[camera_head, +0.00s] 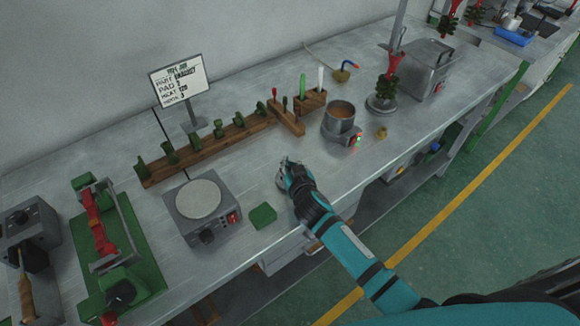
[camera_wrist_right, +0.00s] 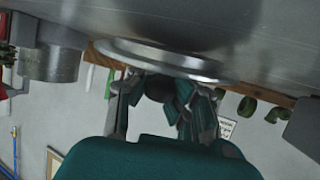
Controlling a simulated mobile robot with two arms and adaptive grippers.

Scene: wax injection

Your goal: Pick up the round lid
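The round lid (camera_wrist_right: 165,60) is a flat grey metal disc in the right wrist view, lying on the worktop. In the head view only a small grey edge of it (camera_head: 280,181) shows beside my right gripper (camera_head: 288,163); the gripper and arm hide the rest. My right gripper is down at the lid, its two fingers (camera_wrist_right: 162,100) apart with a dark part, perhaps the lid's knob, between them. I cannot tell whether they touch it. My left gripper is not in view.
A hot plate (camera_head: 200,199) and a green block (camera_head: 263,215) are left of my right gripper. A metal pot (camera_head: 340,119) on a heater stands to the right. A wooden rack (camera_head: 205,149) with green pieces lies behind. The worktop's front edge is close.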

